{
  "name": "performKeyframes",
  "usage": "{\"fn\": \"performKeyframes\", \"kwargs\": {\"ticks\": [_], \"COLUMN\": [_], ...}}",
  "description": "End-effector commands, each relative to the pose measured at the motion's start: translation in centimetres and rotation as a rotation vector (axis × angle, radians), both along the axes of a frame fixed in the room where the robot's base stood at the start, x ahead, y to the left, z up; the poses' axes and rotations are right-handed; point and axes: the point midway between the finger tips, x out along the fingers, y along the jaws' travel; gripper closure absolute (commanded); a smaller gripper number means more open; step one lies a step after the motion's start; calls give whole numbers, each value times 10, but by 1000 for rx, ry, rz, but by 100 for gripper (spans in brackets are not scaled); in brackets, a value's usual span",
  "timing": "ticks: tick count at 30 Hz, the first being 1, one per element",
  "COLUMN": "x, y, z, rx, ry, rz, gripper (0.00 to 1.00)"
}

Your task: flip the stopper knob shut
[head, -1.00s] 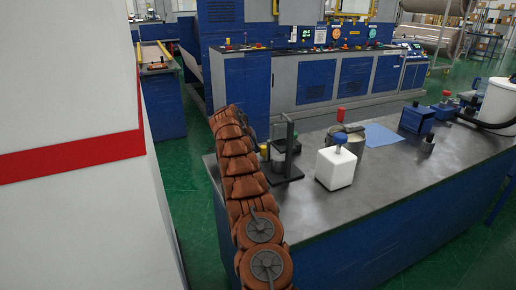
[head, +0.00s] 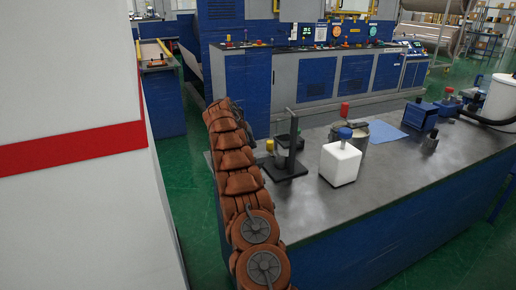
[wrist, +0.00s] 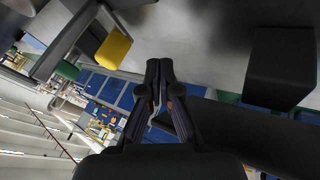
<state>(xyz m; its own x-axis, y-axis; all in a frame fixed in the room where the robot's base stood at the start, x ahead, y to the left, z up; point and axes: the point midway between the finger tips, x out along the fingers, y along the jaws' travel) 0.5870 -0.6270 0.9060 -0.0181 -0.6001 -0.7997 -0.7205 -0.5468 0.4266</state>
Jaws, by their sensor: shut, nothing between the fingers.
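My gripper (wrist: 158,75) is shut and empty in the wrist view, its dark fingertips together. In the head view it is mostly hidden behind the far end of my brown arm, near the bench's left end. A yellow knob (wrist: 113,48) shows up and left of the fingertips, apart from them. It also shows in the head view (head: 269,146), beside a black stand (head: 286,170). A blue knob (head: 345,133) tops a white square container (head: 340,163) farther right. I cannot tell which knob is the stopper.
A dark block (wrist: 283,65) stands right of my fingers in the wrist view. The grey bench (head: 400,170) also carries a metal can (head: 361,137), a blue sheet (head: 385,134) and a blue device (head: 418,117). The bench's front middle is clear.

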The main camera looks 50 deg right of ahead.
Motion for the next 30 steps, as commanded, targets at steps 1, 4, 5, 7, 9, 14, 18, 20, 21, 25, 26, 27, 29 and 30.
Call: {"fn": "performKeyframes", "kwargs": {"ticks": [1,4,5,7,9,14,18,20,21,25,26,27,29,30], "x": [-1,-1,0,0,0,0,1,1,1,0,0,0,0,0], "y": [2,11,14,20,26,40,49,51,52,54,54,54,53,53], "z": [8,17,20,28,37,57,68,71,72,74,74,74,74,74], "rx": [-3,-2,-2,-1,-2,-2,-1,-1,-1,0,0,0,0,0], "ry": [-2,-2,-1,-1,-2,-3,-2,-1,-1,0,0,0,0,0], "rz": [-2,-1,0,-1,-1,-1,-1,-2,-2,-2,-2,-2,-2,-2], "gripper": [100,100,100,100,100,100,100,100,100,100,100,100,100,100]}}
